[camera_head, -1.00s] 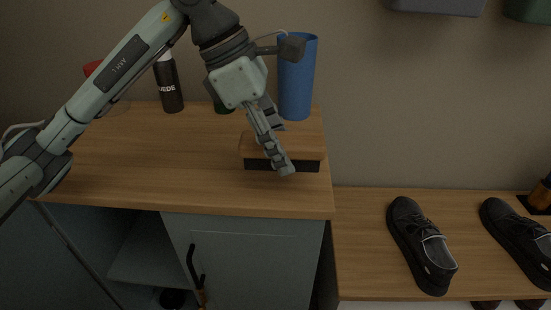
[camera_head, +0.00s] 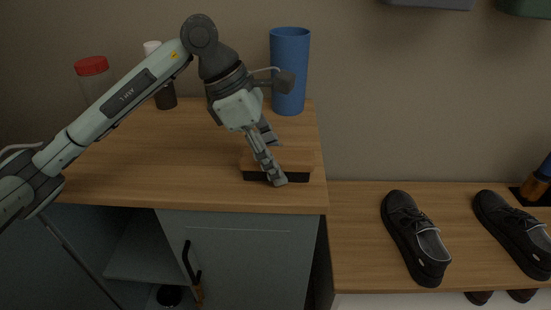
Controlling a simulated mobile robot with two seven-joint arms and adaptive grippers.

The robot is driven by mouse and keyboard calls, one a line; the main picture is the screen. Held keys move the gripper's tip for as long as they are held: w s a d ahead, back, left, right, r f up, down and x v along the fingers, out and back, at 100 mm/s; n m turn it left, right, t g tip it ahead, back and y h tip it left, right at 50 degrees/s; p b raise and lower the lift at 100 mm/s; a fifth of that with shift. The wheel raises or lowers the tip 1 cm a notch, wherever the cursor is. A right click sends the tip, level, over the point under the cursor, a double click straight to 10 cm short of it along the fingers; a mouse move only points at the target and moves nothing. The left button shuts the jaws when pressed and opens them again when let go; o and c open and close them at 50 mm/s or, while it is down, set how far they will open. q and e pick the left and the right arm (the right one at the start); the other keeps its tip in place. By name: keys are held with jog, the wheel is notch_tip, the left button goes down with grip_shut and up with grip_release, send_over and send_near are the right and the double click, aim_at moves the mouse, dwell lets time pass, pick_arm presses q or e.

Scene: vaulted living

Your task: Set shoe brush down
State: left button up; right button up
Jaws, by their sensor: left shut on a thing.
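The shoe brush (camera_head: 301,163) has a wooden back and dark bristles that face down. It is at the right front of the wooden cabinet top (camera_head: 150,180), level, with its bristles at or very near the surface; I cannot tell whether they touch. My left gripper (camera_head: 274,160) reaches down from the upper left and is shut on the brush. Its fingers hide part of the brush's near side. My right gripper is not in view.
A blue cup (camera_head: 290,70) stands behind the brush. A dark bottle (camera_head: 165,95) and a red-lidded jar (camera_head: 92,67) stand at the back left. Black shoes (camera_head: 415,238) sit on the lower bench (camera_head: 355,230) at right. The cabinet top's left middle is clear.

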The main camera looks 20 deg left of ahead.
pick_arm(q)
jog(key=o, duration=1.1)
jog(key=shift+r, duration=0.2)
jog(key=v, duration=1.2)
jog(key=shift+f, duration=0.1)
